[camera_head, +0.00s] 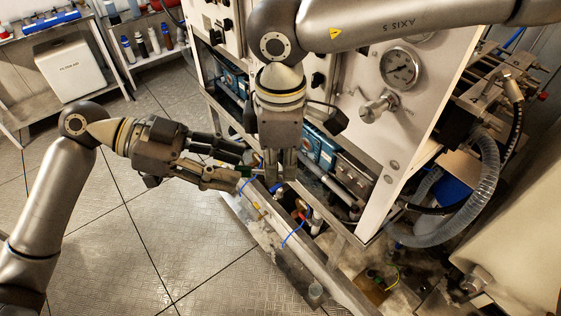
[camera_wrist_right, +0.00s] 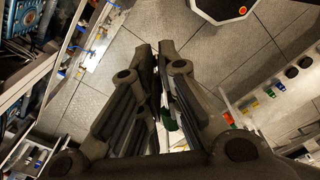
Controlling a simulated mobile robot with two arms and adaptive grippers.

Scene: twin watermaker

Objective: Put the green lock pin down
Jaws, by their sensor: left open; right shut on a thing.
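My right gripper (camera_head: 280,178) comes down from the top in the head view, fingers pointing down over the front edge of the machine frame. In the right wrist view its fingers (camera_wrist_right: 154,52) are close together. A small green piece, which looks like the green lock pin (camera_wrist_right: 168,122), shows between them; most of it is hidden by the fingers. My left gripper (camera_head: 245,169) reaches in from the left, open, its fingertips just left of the right gripper. I see nothing held between its fingers. In the head view the pin cannot be made out clearly.
The white machine panel with a round gauge (camera_head: 399,67) stands right of my right gripper. A pale frame rail (camera_head: 300,245) runs below both grippers, with thin blue cords (camera_head: 293,235). Shelves with a white box (camera_head: 70,68) and bottles stand at upper left. Floor at left is clear.

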